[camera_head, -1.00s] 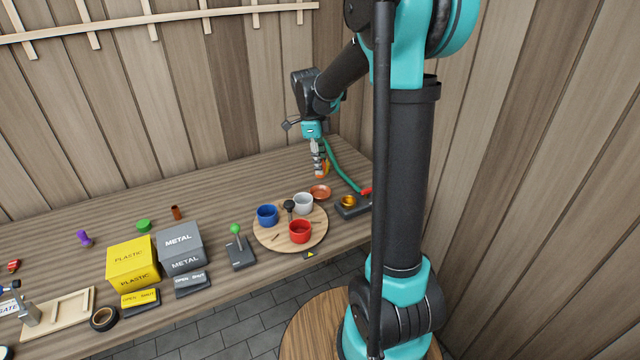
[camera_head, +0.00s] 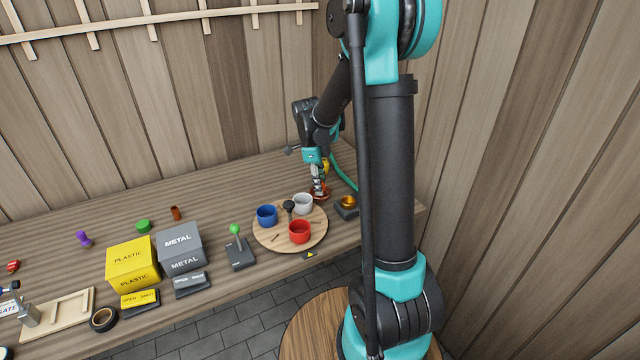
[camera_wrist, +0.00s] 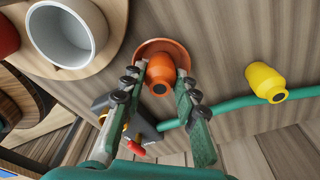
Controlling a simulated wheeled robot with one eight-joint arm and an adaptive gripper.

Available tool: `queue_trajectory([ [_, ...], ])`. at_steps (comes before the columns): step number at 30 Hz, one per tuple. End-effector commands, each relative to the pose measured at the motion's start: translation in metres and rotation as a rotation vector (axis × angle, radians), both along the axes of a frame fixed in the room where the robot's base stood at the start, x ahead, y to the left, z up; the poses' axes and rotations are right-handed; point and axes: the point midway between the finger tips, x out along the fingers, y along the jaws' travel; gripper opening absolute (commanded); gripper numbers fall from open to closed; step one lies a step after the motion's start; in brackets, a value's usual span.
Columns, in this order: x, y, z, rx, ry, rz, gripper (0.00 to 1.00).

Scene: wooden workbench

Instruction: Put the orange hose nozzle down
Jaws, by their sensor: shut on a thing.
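The orange hose nozzle (camera_wrist: 160,70) is between the two fingers of my gripper (camera_wrist: 163,82), which is shut on it. The nozzle is over a round terracotta dish (camera_wrist: 172,44); I cannot tell whether it touches the dish. In the head view my gripper (camera_head: 319,187) is low over the bench, just behind the turntable, and mostly covers the nozzle and the dish (camera_head: 320,197).
A yellow nozzle (camera_wrist: 265,82) lies beside the green hose (camera_wrist: 240,103). The round wooden turntable (camera_head: 288,246) holds white (camera_head: 303,203), blue (camera_head: 267,215) and red (camera_head: 300,231) cups. A small device with a brass-coloured cup (camera_head: 347,203) stands to the right.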

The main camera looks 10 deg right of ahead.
Motion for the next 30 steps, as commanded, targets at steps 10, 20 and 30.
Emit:
queue_trajectory([
  [10,0.0,0.0,-0.001,0.0,0.0,0.0,0.5],
  [20,0.001,0.002,0.014,0.0,0.0,0.0,0.5],
  [30,0.005,0.011,0.08,0.0,0.0,0.0,0.5],
])
